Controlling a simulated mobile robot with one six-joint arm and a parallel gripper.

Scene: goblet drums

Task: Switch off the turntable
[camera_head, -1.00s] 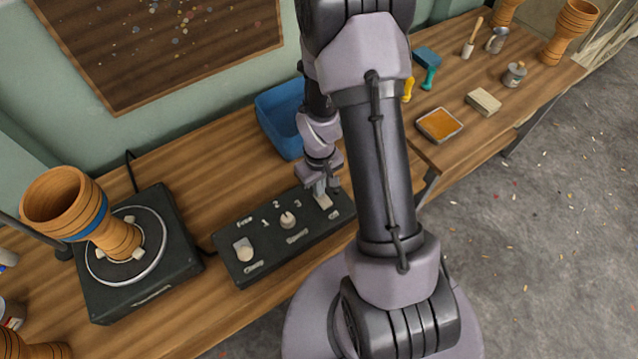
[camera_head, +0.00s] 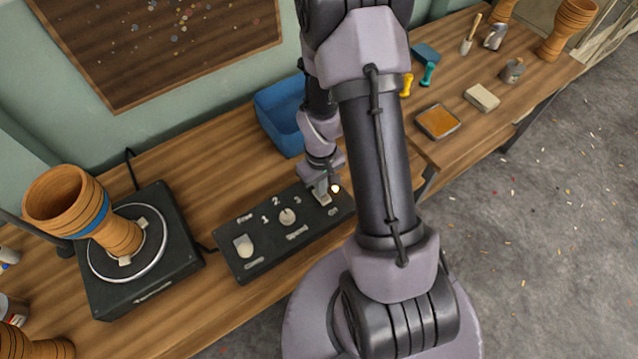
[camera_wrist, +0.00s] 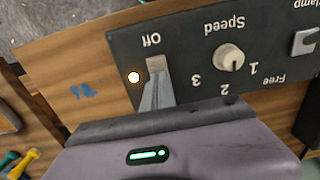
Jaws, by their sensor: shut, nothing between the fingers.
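The turntable (camera_head: 96,295) is a black box at the left with a round plate. A wooden goblet drum (camera_head: 62,195) with a blue band stands on the plate between small pale clamp blocks. The black control box (camera_head: 262,253) carries a Clamp switch (camera_head: 243,246), a Speed knob (camera_head: 287,217) and a pale switch (camera_wrist: 155,64) labelled Off. A small lamp (camera_wrist: 134,77) beside that switch glows white; it also shows in the head view (camera_head: 335,188). My gripper (camera_wrist: 157,88) is shut and empty, its tips at the Off switch and partly covering it. I cannot tell whether they touch.
A blue bin (camera_head: 276,118) stands behind the control box. A tray of orange material (camera_head: 438,121), a pale block (camera_head: 482,97) and small tools lie on the right bench. A clear strip of bench lies in front of the box.

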